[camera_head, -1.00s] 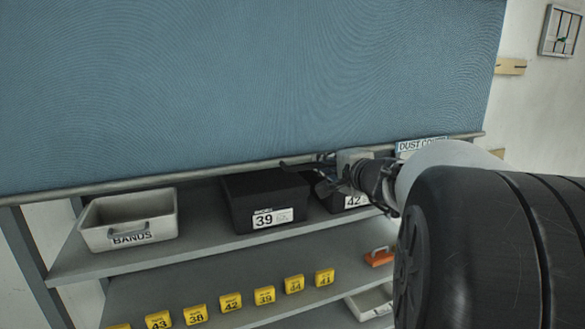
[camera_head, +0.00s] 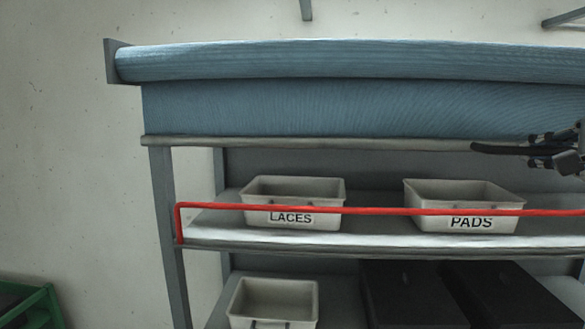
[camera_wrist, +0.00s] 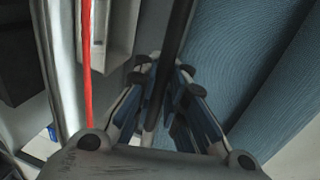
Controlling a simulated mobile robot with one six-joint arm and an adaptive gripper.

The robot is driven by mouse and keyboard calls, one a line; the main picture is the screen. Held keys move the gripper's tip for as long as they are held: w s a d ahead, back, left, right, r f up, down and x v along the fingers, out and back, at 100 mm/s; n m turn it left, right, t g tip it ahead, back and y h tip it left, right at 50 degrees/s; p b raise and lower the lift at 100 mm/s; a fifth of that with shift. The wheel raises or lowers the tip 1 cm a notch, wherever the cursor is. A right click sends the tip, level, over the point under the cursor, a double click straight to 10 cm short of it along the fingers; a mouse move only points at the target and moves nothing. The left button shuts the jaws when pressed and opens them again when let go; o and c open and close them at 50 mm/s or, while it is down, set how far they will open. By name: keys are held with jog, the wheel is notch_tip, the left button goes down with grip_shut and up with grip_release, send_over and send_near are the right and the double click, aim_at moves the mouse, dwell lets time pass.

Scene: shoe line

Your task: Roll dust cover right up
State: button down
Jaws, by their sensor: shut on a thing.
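The blue dust cover (camera_head: 310,108) hangs as a short strip below its thick roll (camera_head: 310,64) at the top of the rack. A straight bottom bar (camera_head: 300,142) runs along its lower edge, above the upper shelf. My gripper (camera_head: 535,150) is at the right edge of the head view, at the bar's height. In the wrist view my gripper (camera_wrist: 160,78) has its fingers shut around the dark bar, and the blue cloth spreads out to the right. The right end of the cover is outside the head view.
A red rail (camera_head: 350,209) runs along the front of the upper shelf. Bins marked LACES (camera_head: 293,202) and PADS (camera_head: 462,207) stand behind it. An empty bin (camera_head: 272,302) and dark boxes (camera_head: 412,297) are below. A green crate (camera_head: 30,308) is at lower left.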

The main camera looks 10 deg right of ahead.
notch_tip(320, 180, up, 9)
jog(key=shift+s+a+f, duration=0.1)
dwell(0.4)
jog(key=c, duration=2.1)
grip_release()
jog(key=o, duration=0.4)
jog(key=shift+s, duration=0.15)
jog(key=shift+o, duration=0.2)
jog(key=shift+f, duration=0.1)
jog(key=shift+f, duration=0.2)
